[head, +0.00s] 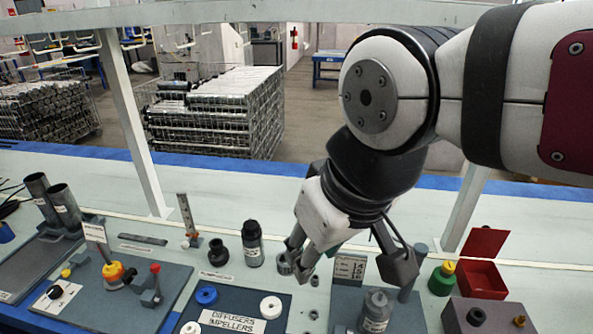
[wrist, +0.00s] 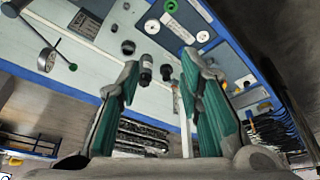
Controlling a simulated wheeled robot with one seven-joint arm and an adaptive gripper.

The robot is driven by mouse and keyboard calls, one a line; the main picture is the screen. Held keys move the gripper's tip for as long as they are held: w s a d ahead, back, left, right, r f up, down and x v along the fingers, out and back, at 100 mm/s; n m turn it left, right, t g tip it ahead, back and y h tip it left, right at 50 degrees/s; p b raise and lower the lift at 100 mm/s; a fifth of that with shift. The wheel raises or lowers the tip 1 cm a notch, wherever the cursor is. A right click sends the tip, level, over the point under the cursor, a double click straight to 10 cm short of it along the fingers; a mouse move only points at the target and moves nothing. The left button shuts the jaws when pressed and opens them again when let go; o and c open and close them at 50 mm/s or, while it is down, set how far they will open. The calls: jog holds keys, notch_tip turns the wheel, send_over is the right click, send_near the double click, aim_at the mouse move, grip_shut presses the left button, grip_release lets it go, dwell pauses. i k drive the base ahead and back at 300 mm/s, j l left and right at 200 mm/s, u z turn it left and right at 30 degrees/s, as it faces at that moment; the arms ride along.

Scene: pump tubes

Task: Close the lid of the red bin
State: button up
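The red bin (head: 483,280) stands at the right of the bench in the head view. Its red lid (head: 485,242) is raised, tilted up at the bin's back edge, so the bin is open. My gripper (head: 350,274) hangs over the bench to the left of the bin, apart from it. Its two fingers are spread, and in the wrist view my gripper (wrist: 160,60) shows green pads with nothing between them. I cannot make out the bin in the wrist view.
A green bottle with a yellow cap (head: 442,278) stands just left of the bin. A grey block (head: 488,316) is in front of it. A grey holder with a labelled bottle (head: 376,311) sits below my gripper. A slanted white post (head: 466,207) rises behind.

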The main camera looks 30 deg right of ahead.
aim_at(484, 242)
jog(key=k+z, duration=0.1)
jog(key=z, duration=1.75)
jog(key=i+u, duration=0.1)
